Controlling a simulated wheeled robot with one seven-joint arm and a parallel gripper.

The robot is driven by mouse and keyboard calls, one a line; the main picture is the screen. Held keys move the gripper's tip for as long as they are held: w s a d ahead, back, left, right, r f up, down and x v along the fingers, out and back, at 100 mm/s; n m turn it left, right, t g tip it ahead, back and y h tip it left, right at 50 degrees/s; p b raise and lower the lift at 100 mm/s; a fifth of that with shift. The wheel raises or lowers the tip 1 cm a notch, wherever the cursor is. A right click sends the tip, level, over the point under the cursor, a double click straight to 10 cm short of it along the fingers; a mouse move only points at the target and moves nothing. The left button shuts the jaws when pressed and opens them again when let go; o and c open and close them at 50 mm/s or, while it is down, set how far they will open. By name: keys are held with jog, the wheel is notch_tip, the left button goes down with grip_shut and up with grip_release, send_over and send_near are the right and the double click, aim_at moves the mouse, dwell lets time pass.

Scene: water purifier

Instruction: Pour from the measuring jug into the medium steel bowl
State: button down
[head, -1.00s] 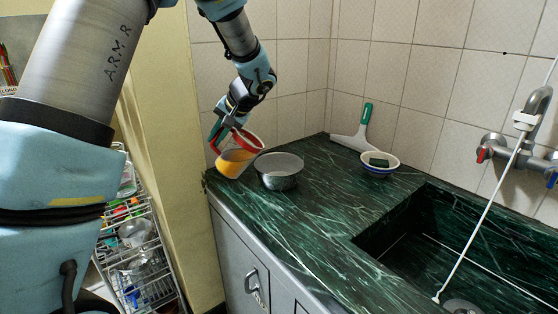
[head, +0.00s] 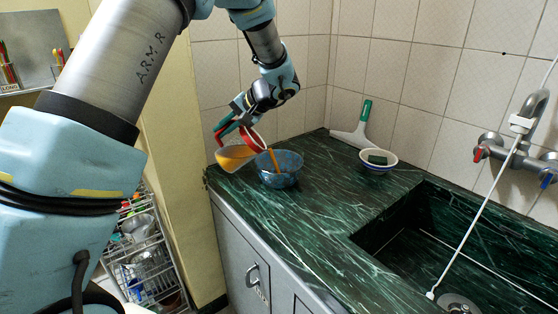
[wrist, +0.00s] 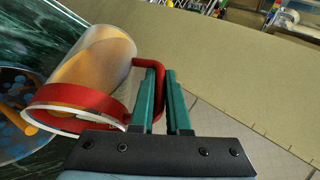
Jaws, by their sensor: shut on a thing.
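My gripper (head: 228,127) has green fingers shut on the red handle of the clear measuring jug (head: 234,158). The jug has a red rim and holds orange liquid. It is tilted over the counter's left end, with its mouth toward the bowl. In the wrist view, the gripper (wrist: 165,98) grips the handle beside the jug (wrist: 95,60).
The dark green marble counter (head: 310,215) has free room right of the bowl. A white bowl (head: 379,166) with a green sponge and a squeegee (head: 355,130) stand behind. The sink (head: 470,240) is at the right. A wire rack (head: 150,260) stands below left.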

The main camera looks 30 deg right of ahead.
jog(key=shift+s+d+y, duration=0.1)
jog(key=shift+d+y, duration=0.15)
jog(key=shift+y, duration=0.05)
dwell(0.4)
jog(key=shift+s+d+r+m+t+y+p, duration=0.15)
jog(key=shift+d+r+t+y+p, duration=0.15)
jog(key=shift+r+y+p, duration=0.25)
jog(key=shift+s+d+r+m+t+y+p, duration=0.15)
jog(key=shift+d+r+t+y+p, duration=0.15)
jog(key=shift+p, duration=0.45)
jog(key=shift+s+d+t+y+p, duration=0.15)
jog(key=shift+d+t+y+p, duration=0.15)
jog(key=shift+d+y+p, duration=0.4)
dwell(0.9)
